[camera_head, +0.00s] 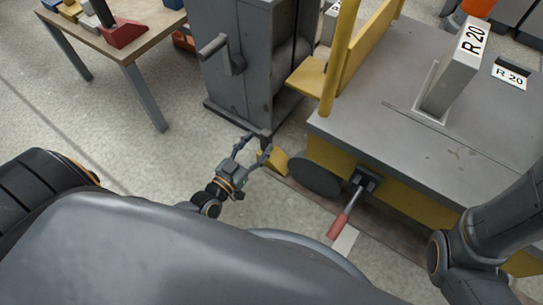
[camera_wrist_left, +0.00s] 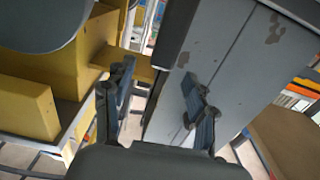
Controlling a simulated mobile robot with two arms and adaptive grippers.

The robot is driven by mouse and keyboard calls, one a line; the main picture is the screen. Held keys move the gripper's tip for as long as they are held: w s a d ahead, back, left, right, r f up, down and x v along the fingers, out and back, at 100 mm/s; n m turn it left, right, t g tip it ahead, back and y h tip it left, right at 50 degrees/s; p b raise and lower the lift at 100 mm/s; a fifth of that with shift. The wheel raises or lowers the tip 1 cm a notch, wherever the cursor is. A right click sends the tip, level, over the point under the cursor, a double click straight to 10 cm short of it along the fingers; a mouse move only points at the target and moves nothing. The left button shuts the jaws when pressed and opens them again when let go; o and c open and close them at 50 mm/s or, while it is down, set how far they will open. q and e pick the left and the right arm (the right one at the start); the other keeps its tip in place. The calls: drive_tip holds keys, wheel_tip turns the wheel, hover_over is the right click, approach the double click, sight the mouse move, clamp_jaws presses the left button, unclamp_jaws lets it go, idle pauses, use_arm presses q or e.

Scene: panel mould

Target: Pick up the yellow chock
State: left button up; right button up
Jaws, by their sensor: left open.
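The yellow chock (camera_head: 275,160) is a small block on the floor in the head view, beside the dark grey wheel (camera_head: 315,174) of the cart. My left gripper (camera_head: 255,148) is open and empty, just left of the chock, and its right finger overlaps the chock's edge in the picture. I cannot tell if they touch. In the left wrist view the two fingers (camera_wrist_left: 158,105) stand wide apart with nothing between them. Yellow parts show left of them, and I cannot tell which is the chock. My right arm enters at the right, its gripper out of view.
A grey cabinet (camera_head: 232,75) with a crank handle stands behind the left gripper. The grey and yellow cart (camera_head: 420,130) fills the right, with a red-handled lever (camera_head: 340,226) low at its front. A wooden table (camera_head: 125,45) stands upper left; open floor lies below it.

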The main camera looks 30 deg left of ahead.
sight(263, 138)
use_arm(q)
drive_tip(key=w+b, duration=0.2)
drive_tip(key=w, duration=0.1)
drive_tip(key=w+b, duration=0.1)
drive_tip(key=shift+w+d+f+b, duration=0.2)
drive_tip(key=shift+w+f+b, duration=0.1)
drive_tip(key=shift+w+b, duration=0.1)
drive_tip(key=shift+w, duration=0.15)
drive_tip(key=shift+r, duration=0.15)
clamp_jaws()
